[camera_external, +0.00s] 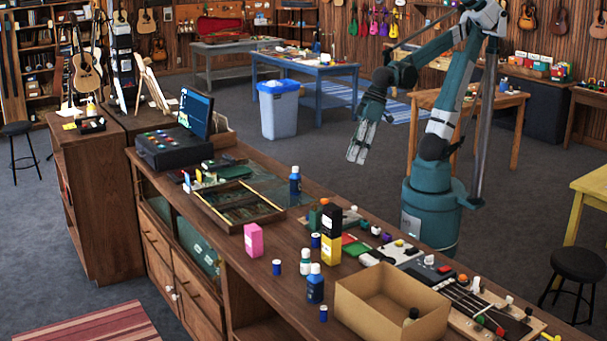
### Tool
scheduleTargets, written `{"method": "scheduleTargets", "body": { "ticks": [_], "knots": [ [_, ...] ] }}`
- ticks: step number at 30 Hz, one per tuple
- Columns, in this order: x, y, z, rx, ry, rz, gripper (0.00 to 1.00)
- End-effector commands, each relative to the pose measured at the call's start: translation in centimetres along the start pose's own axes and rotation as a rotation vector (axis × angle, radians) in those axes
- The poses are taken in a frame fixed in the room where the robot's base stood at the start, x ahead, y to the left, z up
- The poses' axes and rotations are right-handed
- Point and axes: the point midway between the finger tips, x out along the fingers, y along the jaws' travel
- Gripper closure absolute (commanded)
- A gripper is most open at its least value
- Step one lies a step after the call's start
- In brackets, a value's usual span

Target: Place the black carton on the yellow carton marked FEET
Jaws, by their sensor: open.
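A black carton (331,219) with a small pale label stands upright in the middle of the counter view. It appears to rest on top of a yellow carton (331,250), their sides roughly in line. The print on the yellow carton is too small to read. My gripper (357,156) hangs in the air above and behind the cartons, fingers pointing down. It is open and empty, well apart from both cartons.
A pink carton (253,240), blue bottles (315,288) and small blue cans stand near the cartons on the wooden counter (285,322). An open cardboard box (392,306) is at the front right. A divided wooden tray (236,208) lies left.

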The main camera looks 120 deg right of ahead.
Motion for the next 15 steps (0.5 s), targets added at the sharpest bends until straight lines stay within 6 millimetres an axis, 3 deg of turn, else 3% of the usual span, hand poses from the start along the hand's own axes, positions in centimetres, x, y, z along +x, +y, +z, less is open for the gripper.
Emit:
{"method": "scheduleTargets", "body": {
  "ticks": [15],
  "knots": [
    [-0.5,5.1,4.5,-0.366,0.152,-0.045,0.58]
  ]
}}
